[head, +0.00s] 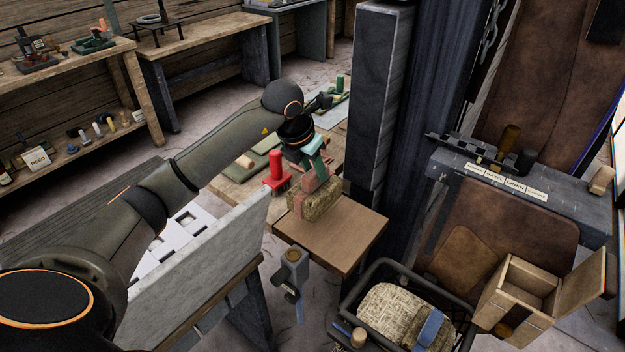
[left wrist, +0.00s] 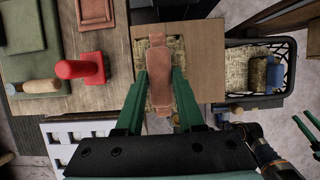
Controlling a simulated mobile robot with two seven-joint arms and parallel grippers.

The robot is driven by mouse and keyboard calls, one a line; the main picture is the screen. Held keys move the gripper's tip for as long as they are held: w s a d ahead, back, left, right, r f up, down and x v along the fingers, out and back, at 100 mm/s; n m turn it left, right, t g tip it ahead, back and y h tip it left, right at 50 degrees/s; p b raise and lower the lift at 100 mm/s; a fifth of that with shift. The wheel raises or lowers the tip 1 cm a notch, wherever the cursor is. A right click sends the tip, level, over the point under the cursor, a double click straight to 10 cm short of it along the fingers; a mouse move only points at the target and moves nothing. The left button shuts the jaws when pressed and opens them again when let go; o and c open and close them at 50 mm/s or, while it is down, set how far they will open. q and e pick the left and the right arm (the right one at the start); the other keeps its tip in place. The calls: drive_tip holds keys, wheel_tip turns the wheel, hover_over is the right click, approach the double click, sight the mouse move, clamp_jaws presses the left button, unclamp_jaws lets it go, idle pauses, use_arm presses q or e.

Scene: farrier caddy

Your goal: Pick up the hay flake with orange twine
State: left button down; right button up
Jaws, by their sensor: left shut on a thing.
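The hay flake (head: 322,207) is a straw-coloured block with a salmon-orange band over its top. It is at the near edge of the table, by a brown board. In the left wrist view the hay (left wrist: 155,50) shows beside the band, between my fingers. My left gripper (head: 316,170) comes down from above with green fingers. In the left wrist view the left gripper (left wrist: 161,82) is shut on the banded flake. I cannot tell whether the flake touches the surface under it. Green finger-like parts, seemingly my right gripper (left wrist: 306,132), show at the right edge there.
A red-handled brush (head: 276,172) stands close left of the flake. The brown board (head: 335,238) is bare in front. A black basket (head: 345,300) holds another hay flake (head: 390,312) with a blue band. A dark post (head: 368,100) rises close behind. An open wooden box (head: 520,285) is at right.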

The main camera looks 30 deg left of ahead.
use_arm(q)
drive_tip(key=s+d+r, duration=0.1)
drive_tip(key=s+r, duration=0.1)
drive_tip(key=r, duration=0.1)
drive_tip(key=s+d+r, duration=0.1)
drive_tip(key=shift+d+r+b, duration=0.15)
drive_tip(key=shift+d+b, duration=0.15)
drive_tip(key=s+d+r, duration=0.3)
drive_tip(key=s+d, duration=0.2)
drive_tip(key=s, duration=0.1)
drive_tip(key=shift+r+b, duration=0.25)
drive_tip(key=shift+b, duration=0.2)
drive_tip(key=shift+d, duration=0.1)
drive_tip(key=c, duration=1)
unclamp_jaws()
clamp_jaws()
